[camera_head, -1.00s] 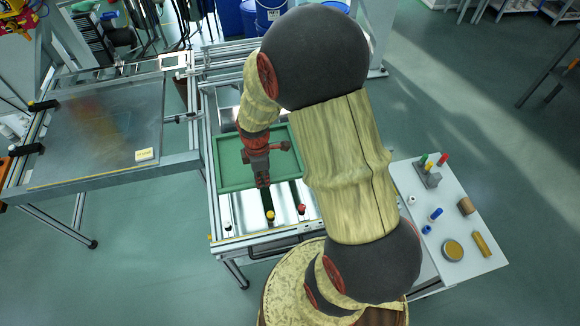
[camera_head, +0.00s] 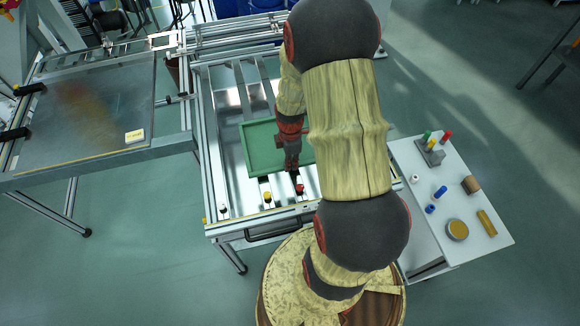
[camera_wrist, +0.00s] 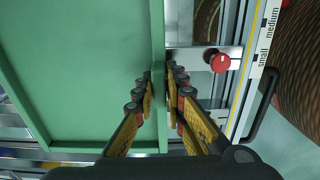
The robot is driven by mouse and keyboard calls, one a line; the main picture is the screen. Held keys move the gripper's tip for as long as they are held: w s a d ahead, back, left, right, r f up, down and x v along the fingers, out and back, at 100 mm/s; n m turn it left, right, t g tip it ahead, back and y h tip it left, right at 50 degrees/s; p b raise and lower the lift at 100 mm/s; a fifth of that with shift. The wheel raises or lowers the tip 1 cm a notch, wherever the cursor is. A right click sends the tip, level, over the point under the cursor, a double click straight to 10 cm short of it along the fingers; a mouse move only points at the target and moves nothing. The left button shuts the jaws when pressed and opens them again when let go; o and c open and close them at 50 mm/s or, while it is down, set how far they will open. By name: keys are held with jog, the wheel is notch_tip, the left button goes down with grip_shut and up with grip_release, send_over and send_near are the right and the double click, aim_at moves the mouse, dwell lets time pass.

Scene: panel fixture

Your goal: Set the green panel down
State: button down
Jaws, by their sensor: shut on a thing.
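The green panel (camera_head: 262,148) is a shallow rectangle with a raised rim. It lies roughly level over the slatted metal fixture (camera_head: 222,104), and my arm hides its right part. My gripper (camera_head: 291,168) is at the panel's near rim. In the wrist view, the fingers of my gripper (camera_wrist: 165,82) are shut on either side of the panel's rim (camera_wrist: 158,40), with the green face (camera_wrist: 85,60) to the left. I cannot tell whether the panel touches the fixture or hangs just above it.
White (camera_head: 223,208), yellow (camera_head: 267,196) and red (camera_head: 299,188) knobs line the fixture's front; the red knob (camera_wrist: 218,61) is close to the rim. Labels read "small" and "medium". A grey-topped table (camera_head: 90,115) is left; a white side table (camera_head: 470,205) with small parts is right.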

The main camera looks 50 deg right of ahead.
jog(key=shift+f, duration=0.8)
jog(key=shift+f+b, duration=0.15)
jog(key=shift+b, duration=0.15)
jog(key=c, duration=1.8)
grip_release()
